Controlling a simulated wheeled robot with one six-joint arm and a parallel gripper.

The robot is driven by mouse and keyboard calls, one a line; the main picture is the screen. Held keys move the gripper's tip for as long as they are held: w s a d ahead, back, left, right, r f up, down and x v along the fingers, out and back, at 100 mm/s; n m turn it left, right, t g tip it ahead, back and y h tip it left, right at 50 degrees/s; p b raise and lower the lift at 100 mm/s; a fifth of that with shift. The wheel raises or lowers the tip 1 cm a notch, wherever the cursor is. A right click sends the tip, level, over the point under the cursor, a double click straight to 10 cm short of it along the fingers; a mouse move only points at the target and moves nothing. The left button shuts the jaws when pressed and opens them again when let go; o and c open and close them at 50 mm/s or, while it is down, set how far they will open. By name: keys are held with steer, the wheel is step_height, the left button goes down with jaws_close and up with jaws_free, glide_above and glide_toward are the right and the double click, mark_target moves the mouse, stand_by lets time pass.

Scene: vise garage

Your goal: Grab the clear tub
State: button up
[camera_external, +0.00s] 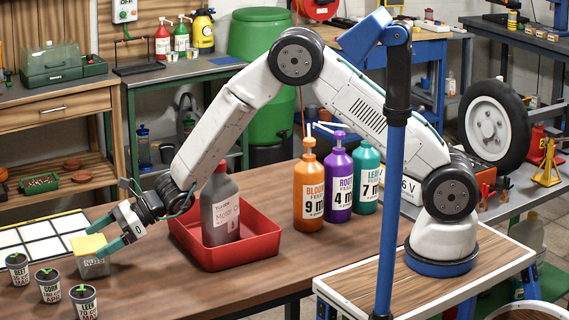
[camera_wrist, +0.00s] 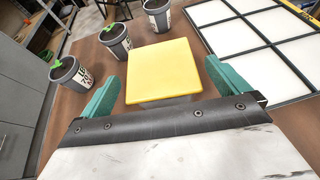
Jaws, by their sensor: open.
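The clear tub (camera_external: 94,266) has a yellow lid and a label, and stands on the wooden table at the left in the external view. In the wrist view its yellow lid (camera_wrist: 160,72) fills the space between my fingers, and its body is mostly hidden below the lid. My gripper (camera_external: 98,240) is open, with its green fingers on either side of the tub. In the wrist view my gripper (camera_wrist: 160,88) shows a narrow gap between the left finger and the lid; the right finger is close to the lid's edge.
Several grey seedling pots (camera_external: 48,285) stand just left of the tub. A white-celled panel (camera_external: 40,240) lies behind it. A red tray (camera_external: 258,247) with a motor oil bottle (camera_external: 220,208) stands to the right, and pump bottles (camera_external: 309,190) stand beyond. The table's front middle is clear.

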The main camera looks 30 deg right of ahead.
mark_target(91, 243)
steer(key=shift+x, duration=1.75)
steer(key=shift+c, duration=0.3)
steer(key=c, duration=1.2)
steer(key=shift+r, duration=0.15)
